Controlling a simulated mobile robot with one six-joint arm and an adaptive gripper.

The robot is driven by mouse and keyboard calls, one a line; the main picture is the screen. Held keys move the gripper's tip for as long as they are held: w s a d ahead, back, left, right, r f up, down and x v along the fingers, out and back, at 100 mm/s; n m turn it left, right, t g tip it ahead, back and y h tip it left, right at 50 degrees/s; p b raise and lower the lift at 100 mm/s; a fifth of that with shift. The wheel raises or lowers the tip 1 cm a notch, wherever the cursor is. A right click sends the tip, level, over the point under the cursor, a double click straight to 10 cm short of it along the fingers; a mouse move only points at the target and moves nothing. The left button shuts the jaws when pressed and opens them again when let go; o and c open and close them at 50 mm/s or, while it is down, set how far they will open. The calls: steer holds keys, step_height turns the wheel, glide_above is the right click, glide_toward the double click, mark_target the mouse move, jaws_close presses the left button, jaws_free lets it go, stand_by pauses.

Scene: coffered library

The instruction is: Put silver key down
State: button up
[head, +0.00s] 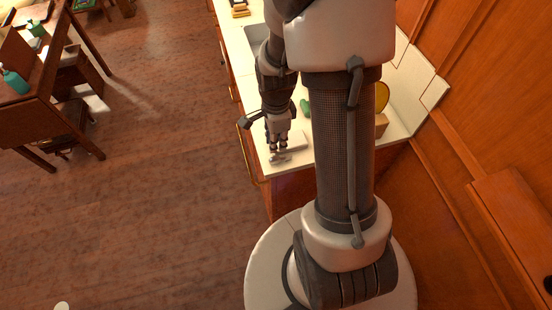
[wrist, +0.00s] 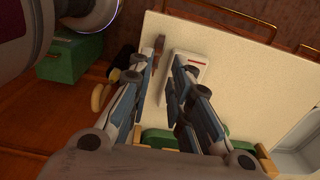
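My gripper (wrist: 165,62) points down over the cream counter top; in the head view my gripper (head: 277,152) is near the counter's front end. In the wrist view its two fingers stand apart, with a strip of bare counter showing between the tips. A small greyish, silvery shape (head: 279,159) lies at the fingertips in the head view; it may be the silver key, but it is too small to be sure. A thin brownish-grey piece (wrist: 159,45) shows beside the left fingertip in the wrist view; I cannot tell whether it is the key or touches the finger.
A flat white object (wrist: 196,62) with a red mark lies beside the right finger. A green box (wrist: 70,55) is at the left of the wrist view. A sink (wrist: 298,145) is at its right edge. A wooden desk (head: 38,105) stands across open floor.

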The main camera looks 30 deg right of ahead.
mark_target(276, 157)
step_height(276, 157, down, 4)
steer(key=shift+b, duration=0.35)
steer(key=f+b, duration=0.1)
steer(key=f, duration=0.4)
steer(key=shift+s+d+b, duration=0.2)
steer(key=shift+b, duration=0.2)
jaws_close()
